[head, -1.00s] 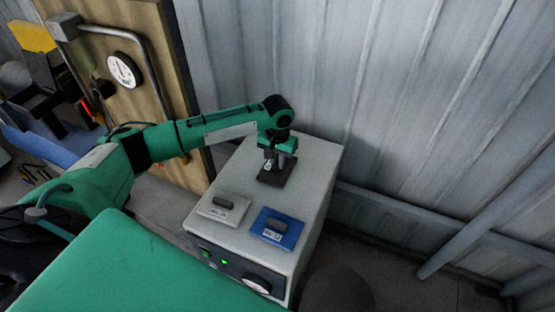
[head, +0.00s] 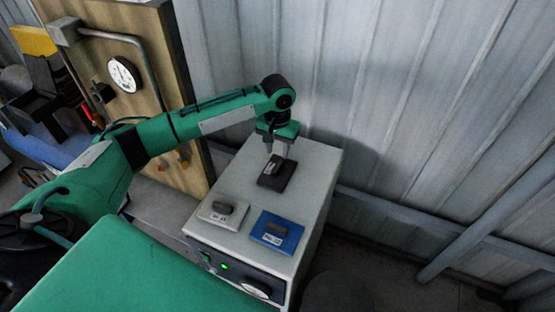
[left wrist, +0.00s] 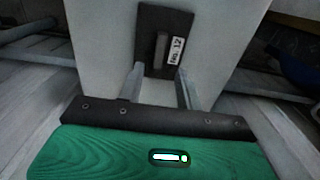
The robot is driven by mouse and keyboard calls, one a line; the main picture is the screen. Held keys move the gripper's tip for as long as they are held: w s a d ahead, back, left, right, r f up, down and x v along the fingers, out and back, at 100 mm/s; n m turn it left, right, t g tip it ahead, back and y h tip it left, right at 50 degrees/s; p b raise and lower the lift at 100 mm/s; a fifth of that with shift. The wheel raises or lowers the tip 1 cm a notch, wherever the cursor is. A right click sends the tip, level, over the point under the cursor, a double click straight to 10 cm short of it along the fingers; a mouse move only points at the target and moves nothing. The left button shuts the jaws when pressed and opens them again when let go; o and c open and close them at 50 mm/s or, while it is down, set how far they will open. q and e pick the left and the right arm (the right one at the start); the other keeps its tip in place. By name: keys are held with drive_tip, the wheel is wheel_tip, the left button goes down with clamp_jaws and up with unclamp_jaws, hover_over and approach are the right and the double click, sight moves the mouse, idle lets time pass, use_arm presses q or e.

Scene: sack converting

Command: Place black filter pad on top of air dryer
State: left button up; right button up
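The black filter pad (head: 275,174) lies flat on top of the air dryer (head: 312,165), a light grey box, near its back end. In the left wrist view the pad (left wrist: 151,50) shows a raised handle and a white label reading "No. 12". My left gripper (head: 283,152) is just above the pad. In the left wrist view its two fingers (left wrist: 158,84) are spread apart with nothing between them, and the pad's handle is clear of the fingertips. My right gripper is not in view.
A light grey pad (head: 222,211) and a blue pad (head: 277,231) lie on the front part of the dryer top. A corrugated metal wall (head: 420,90) stands behind. A wooden panel with a gauge (head: 123,75) is at the left.

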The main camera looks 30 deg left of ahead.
use_arm(q)
drive_tip(key=shift+r, duration=2.4)
drive_tip(key=shift+s+f, duration=0.1)
